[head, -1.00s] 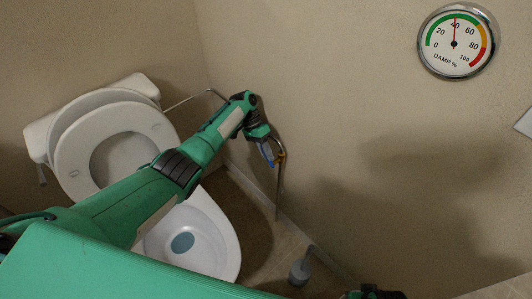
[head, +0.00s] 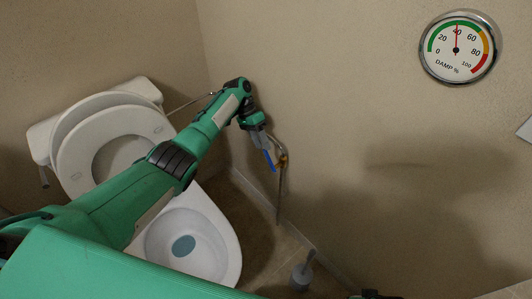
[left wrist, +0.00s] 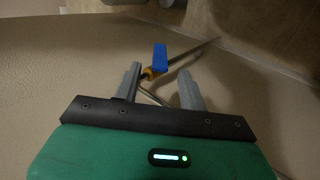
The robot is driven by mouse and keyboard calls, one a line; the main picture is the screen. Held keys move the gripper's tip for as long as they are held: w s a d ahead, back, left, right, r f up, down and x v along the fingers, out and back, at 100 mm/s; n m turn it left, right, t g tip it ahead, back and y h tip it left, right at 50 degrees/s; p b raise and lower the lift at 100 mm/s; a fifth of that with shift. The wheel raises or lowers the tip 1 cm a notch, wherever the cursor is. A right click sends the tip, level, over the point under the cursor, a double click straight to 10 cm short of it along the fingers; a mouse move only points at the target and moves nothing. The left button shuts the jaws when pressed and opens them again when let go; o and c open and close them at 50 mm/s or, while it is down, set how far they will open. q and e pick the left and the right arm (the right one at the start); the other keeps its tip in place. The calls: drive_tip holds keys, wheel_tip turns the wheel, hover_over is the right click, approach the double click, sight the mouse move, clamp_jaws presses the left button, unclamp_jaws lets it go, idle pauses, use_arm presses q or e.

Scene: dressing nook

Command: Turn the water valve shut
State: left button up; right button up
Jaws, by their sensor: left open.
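The water valve has a blue lever handle (head: 268,160) and a brass body (head: 281,160) on a thin metal pipe (head: 279,190) by the wall. In the left wrist view the blue handle (left wrist: 160,57) stands just beyond the fingertips, with the brass part (left wrist: 152,72) below it. My left gripper (head: 262,144) is just above the handle in the head view. In the left wrist view its two fingers (left wrist: 159,72) are spread, with nothing clearly held between them. The fingers partly hide the valve in the head view.
A white toilet (head: 205,225) with raised seat and lid stands left, under my left arm. A toilet brush holder (head: 301,275) stands on the floor by the wall. A damp gauge (head: 456,50) hangs on the wall at upper right.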

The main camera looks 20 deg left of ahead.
use_arm(q)
drive_tip(key=v, duration=0.7)
drive_tip(key=shift+a+r, duration=0.2)
drive_tip(key=shift+r, duration=0.1)
drive_tip(key=shift+w, duration=0.1)
